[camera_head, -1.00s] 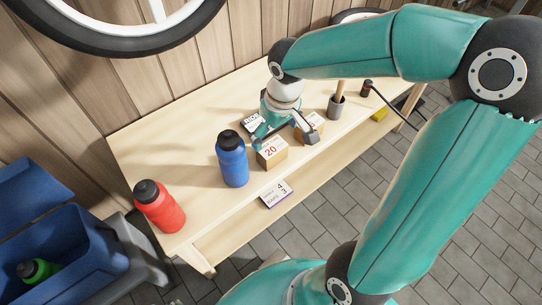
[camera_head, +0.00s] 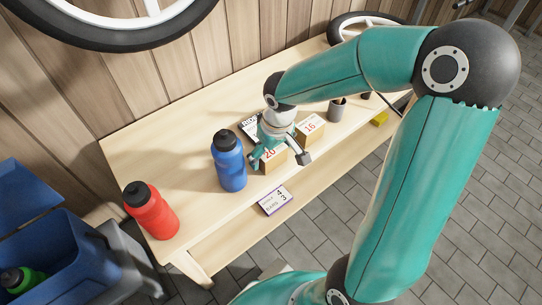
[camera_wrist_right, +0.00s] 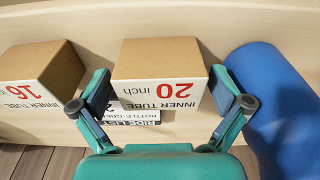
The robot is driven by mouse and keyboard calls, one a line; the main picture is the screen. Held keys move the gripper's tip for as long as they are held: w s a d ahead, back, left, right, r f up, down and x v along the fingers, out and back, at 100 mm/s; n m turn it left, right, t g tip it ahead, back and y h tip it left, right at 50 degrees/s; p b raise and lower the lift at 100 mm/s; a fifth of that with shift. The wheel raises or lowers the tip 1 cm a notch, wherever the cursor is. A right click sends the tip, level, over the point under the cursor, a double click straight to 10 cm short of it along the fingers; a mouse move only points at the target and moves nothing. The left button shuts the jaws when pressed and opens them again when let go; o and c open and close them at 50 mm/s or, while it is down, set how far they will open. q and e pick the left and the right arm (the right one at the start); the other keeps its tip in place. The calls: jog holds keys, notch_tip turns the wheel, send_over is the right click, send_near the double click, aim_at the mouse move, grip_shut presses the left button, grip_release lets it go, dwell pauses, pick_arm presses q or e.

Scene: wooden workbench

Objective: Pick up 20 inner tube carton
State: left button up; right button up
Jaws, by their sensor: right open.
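The 20 inner tube carton (camera_head: 269,162) is a small tan box with a red 20 on a white label. It stands on the bench beside the blue bottle, partly hidden by my right gripper in the head view. In the right wrist view the carton (camera_wrist_right: 165,65) lies between the two fingers. My right gripper (camera_head: 281,161) is open, its fingers on either side of the carton; the wrist view of the gripper (camera_wrist_right: 163,92) shows small gaps and no clear grip. My left gripper is not in view.
A 16 carton (camera_head: 309,130) stands to the right, close to one finger. The blue bottle (camera_head: 229,163) stands close on the left. A red bottle (camera_head: 151,211), a cup (camera_head: 337,109) and a ride list (camera_head: 249,126) are on the bench (camera_head: 150,142).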

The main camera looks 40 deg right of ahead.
jog(key=c, duration=1.2)
jog(key=shift+r, duration=0.15)
